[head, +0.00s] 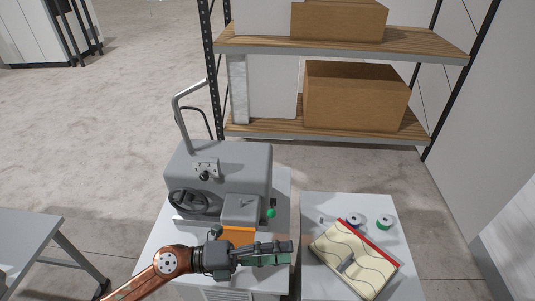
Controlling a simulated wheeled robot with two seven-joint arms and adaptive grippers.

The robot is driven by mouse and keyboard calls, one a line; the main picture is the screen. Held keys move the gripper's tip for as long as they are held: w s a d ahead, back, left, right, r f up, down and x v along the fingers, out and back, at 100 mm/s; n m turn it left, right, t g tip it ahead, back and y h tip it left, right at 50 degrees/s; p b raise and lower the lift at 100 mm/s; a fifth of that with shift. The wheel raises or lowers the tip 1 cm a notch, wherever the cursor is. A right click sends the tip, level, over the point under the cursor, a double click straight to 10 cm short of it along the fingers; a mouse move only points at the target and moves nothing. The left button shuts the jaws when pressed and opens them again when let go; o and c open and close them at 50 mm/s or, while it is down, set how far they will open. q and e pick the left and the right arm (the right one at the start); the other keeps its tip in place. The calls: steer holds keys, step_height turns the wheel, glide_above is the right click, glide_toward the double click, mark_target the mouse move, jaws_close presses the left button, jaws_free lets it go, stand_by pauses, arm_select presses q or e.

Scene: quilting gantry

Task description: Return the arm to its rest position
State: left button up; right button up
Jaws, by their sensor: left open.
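My left arm, copper-coloured, comes in from the bottom left. My left gripper (284,251) is open and points to the right, over the front of the grey machine (230,165) on a white table (160,237). A green part shows at its fingers; I cannot tell whether it belongs to the gripper or lies beneath it. Nothing is clearly held. The gripper hides part of the table's front and the orange piece (236,232) by the machine. My right gripper is out of view.
A second white table (315,207) at the right holds a cream quilted panel (370,268) with a red edge and two spools, one green-sided (385,222). A shelf with cardboard boxes (355,98) stands behind. Another table (25,240) is at the left. Open floor lies upper left.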

arm_select(q)
steer(key=w+a+r+n+t+h, duration=0.1)
steer(key=w+a+r+n+t, duration=0.6)
steer(key=n+t, duration=0.3)
steer(key=w+a+f+n+t+y, duration=0.4)
steer(key=w+a+n+t+y, duration=0.4)
steer(key=a+n, duration=0.25)
steer(key=s+a+f+n+g+y, duration=0.1)
steer(key=a+f+n+g+y, duration=0.1)
steer(key=a+f+n+y, duration=0.65)
steer(key=s+a+f+n+g+y, duration=0.1)
steer(key=a+f+n+g+y, duration=0.3)
steer(key=a+f, duration=0.8)
steer(key=s+f+n+g, duration=0.4)
steer(key=s+f+g, duration=0.6)
steer(key=s+f, duration=1.4)
step_height(320, 180, down, 30)
steer(key=s+b, duration=0.1)
steer(key=b, duration=0.2)
steer(key=s+f+g+b, duration=0.2)
steer(key=s+f+b, duration=0.1)
steer(key=s+f, duration=1.7)
step_height(320, 180, down, 3)
steer(key=shift+s+d+r+m+h, duration=0.1)
steer(key=shift+s+d+m+h, duration=0.2)
steer(key=shift+d+m+h, duration=0.15)
